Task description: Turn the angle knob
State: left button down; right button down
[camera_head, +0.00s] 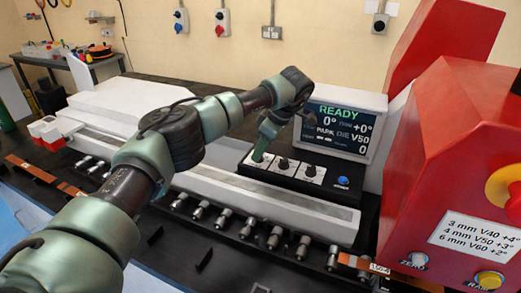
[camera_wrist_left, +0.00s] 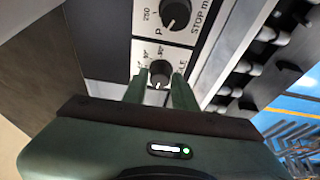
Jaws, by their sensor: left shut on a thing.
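The black control box (camera_head: 325,194) carries a row of knobs on white plates. My left gripper (camera_head: 261,155) reaches down onto the leftmost knob plate, and its fingers hide most of that knob in the head view. In the left wrist view, the angle knob (camera_wrist_left: 160,70) is dark with a white pointer line, and its label partly shows as "LE". The fingers of my left gripper (camera_wrist_left: 160,84) stand on both sides of this knob and are shut on it. The display (camera_head: 341,129) reads READY, 0°, +0° and V50. My right gripper is out of view.
A middle knob (camera_head: 283,164), another knob (camera_head: 310,171) and a blue button (camera_head: 343,181) sit to the right on the same box. The red machine housing (camera_head: 440,150) stands at the right. The long grey bed (camera_head: 270,207) lies in front of the box.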

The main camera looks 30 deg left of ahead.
aim_at(269, 162)
pick_arm(q)
jog(key=c, duration=1.1)
grip_release()
jog(key=shift+c, duration=0.2)
jog(key=b+v, duration=0.2)
jog(key=v, duration=0.4)
jog(key=shift+d+r, duration=0.1)
jog(key=shift+r, duration=0.2)
jog(key=shift+d+r, duration=0.2)
jog(key=shift+r, duration=0.4)
jog(key=shift+f, duration=0.1)
